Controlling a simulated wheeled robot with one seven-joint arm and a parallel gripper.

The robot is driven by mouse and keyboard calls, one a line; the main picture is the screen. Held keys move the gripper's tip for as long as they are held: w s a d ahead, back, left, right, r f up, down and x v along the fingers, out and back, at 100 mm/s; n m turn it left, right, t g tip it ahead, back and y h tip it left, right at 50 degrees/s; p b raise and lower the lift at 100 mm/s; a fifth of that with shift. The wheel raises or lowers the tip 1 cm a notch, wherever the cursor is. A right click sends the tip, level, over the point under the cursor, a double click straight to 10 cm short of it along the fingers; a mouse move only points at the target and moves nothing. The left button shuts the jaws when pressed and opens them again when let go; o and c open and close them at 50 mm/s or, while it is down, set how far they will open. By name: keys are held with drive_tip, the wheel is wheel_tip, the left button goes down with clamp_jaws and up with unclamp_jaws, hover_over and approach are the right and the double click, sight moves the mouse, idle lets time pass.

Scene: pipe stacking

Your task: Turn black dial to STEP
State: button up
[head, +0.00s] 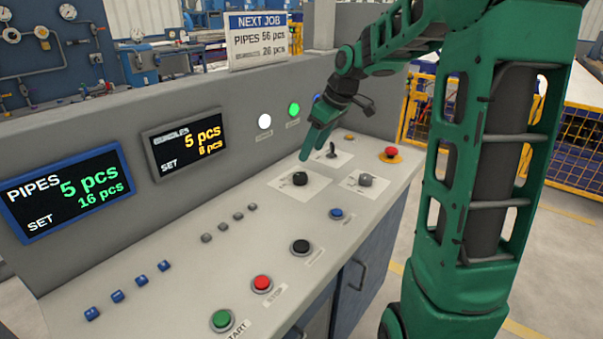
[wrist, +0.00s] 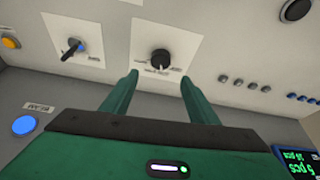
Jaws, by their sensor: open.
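The black dial (head: 300,179) sits on a white plate on the sloped console. It also shows in the wrist view (wrist: 160,58), with small label text around it that is too small to read. My gripper (head: 313,158) is green and hovers just above and behind the dial. In the wrist view my gripper (wrist: 160,73) has its two fingers spread, one to each side below the dial, with nothing between them. The fingers look apart from the dial.
Close by are a lever switch (head: 332,152), a grey knob (head: 365,180), a red mushroom button (head: 390,153) and a blue button (head: 337,213). Black, red and green push buttons line the front. The console's upright panel (head: 225,130) with lamps and displays stands behind my gripper.

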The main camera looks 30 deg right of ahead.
sight(300, 175)
drive_tip(key=x, duration=1)
drive_tip(key=shift+f, duration=0.2)
drive_tip(key=shift+c, duration=0.2)
